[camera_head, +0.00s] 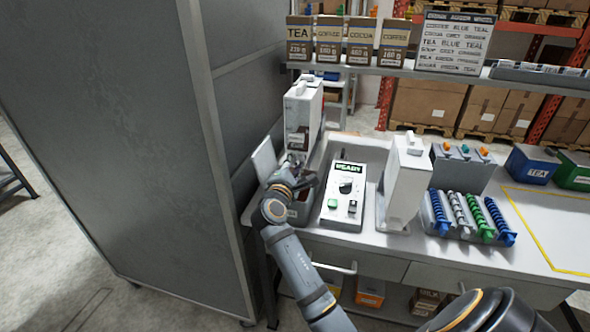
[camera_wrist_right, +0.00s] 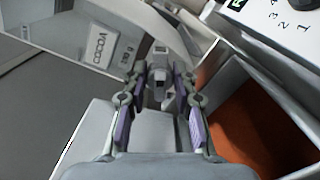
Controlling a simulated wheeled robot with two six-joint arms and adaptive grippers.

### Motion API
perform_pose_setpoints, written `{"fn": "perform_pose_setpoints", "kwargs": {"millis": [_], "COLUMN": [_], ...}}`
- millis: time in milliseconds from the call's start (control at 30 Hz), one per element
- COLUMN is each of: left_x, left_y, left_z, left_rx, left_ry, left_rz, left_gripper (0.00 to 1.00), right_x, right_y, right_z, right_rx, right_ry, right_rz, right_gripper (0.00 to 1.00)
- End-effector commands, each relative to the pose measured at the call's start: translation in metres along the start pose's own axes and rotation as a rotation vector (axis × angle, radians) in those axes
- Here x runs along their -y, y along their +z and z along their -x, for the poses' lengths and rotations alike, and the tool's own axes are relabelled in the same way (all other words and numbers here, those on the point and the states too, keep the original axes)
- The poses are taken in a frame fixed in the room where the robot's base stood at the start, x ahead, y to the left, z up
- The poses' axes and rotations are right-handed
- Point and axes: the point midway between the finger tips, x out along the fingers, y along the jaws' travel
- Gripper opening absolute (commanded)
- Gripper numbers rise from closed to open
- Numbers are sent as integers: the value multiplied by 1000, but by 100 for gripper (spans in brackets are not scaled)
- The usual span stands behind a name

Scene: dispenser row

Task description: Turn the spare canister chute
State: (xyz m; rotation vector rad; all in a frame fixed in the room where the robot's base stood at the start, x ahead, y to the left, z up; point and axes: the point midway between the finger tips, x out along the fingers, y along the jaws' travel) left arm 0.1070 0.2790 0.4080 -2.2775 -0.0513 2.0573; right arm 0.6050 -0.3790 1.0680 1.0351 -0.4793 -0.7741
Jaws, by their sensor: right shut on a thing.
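A tall white canister (camera_head: 303,112) stands at the left end of the bench, beside the grey cabinet. My right gripper (camera_head: 297,172) is at its lower front. In the wrist view the fingers of my right gripper (camera_wrist_right: 160,88) are shut on a small grey piece (camera_wrist_right: 160,72) below the canister, which appears to be its chute. A cocoa label (camera_wrist_right: 100,50) shows on a pale surface behind it. The gripper hides most of the chute in the head view, so its angle cannot be told. My left gripper is out of view.
A control box (camera_head: 345,196) with a lit READY display and a dial stands right of the gripper. A second white canister (camera_head: 408,180) and a rack of coloured coils (camera_head: 468,215) are farther right. The tall grey cabinet (camera_head: 130,130) closes off the left side.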

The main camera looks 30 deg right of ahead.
Motion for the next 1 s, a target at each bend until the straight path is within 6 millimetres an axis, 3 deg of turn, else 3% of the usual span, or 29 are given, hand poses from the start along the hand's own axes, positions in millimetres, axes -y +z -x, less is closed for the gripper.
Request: {"fn": "perform_pose_setpoints", "kwargs": {"millis": [600, 1000], "left_x": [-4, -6], "left_y": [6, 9], "left_z": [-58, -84], "left_rx": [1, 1], "left_ry": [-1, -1], "left_rz": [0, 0], "left_gripper": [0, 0], "right_x": [7, 6], "right_y": [-3, -3], "right_z": [0, 0], "right_rx": [0, -1], "right_ry": [0, 0], "right_rz": [-581, -869], "right_gripper": [0, 0]}}
